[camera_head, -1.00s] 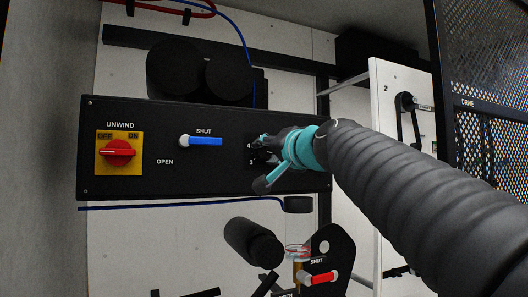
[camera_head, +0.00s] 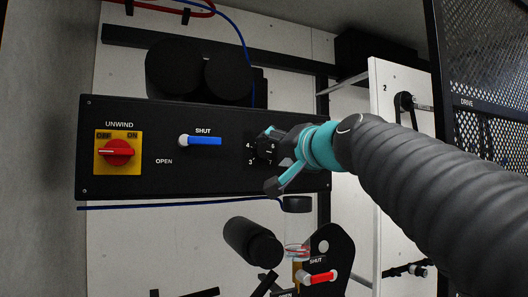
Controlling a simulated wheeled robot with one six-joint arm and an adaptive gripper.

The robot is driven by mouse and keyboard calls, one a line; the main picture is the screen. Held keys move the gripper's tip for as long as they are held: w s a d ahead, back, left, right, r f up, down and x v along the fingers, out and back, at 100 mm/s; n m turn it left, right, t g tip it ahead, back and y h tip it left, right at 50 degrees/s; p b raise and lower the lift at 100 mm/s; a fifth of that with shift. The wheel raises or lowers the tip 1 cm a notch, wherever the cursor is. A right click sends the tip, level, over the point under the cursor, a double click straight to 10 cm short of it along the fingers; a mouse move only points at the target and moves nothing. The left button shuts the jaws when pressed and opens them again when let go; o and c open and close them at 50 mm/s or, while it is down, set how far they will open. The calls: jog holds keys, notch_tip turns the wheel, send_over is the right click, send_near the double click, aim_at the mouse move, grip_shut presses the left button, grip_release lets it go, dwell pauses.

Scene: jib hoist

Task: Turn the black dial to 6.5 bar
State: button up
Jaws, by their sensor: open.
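The black dial (camera_head: 264,148) is at the right part of the black panel (camera_head: 180,112). I cannot tell whether the fingers touch the dial. My gripper and wrist hide the panel just right of the dial.
Left on the panel are a red switch (camera_head: 118,152) on a yellow plate, under "UNWIND", and a blue-handled lever (camera_head: 204,141) at "SHUT". Below are a black cylinder (camera_head: 254,242) and a red-handled valve (camera_head: 319,278). A mesh screen (camera_head: 490,80) stands at right.

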jog(key=v, duration=0.7)
jog(key=shift+s+d, duration=0.2)
jog(key=shift+s, duration=0.15)
jog(key=s+d+f+n+g+h+p, duration=0.1)
jog(key=s+f+g+h, duration=0.15)
jog(key=f, duration=0.85)
jog(key=s+d+f+n+g+h+p, duration=0.1)
jog(key=s+d+f+g, duration=0.15)
jog(key=f, duration=0.85)
jog(key=s+d+f+n+g+h+p, duration=0.15)
jog(key=f+g, duration=0.25)
jog(key=f, duration=0.8)
jog(key=s+d+f+g+h+p, duration=0.1)
jog(key=s+f+g+h+p, duration=0.1)
jog(key=s+f, duration=0.6)
jog(key=s+n+p, duration=0.1)
jog(key=s, duration=0.2)
jog(key=shift+d+f, duration=0.3)
jog(key=shift+s, duration=0.1)
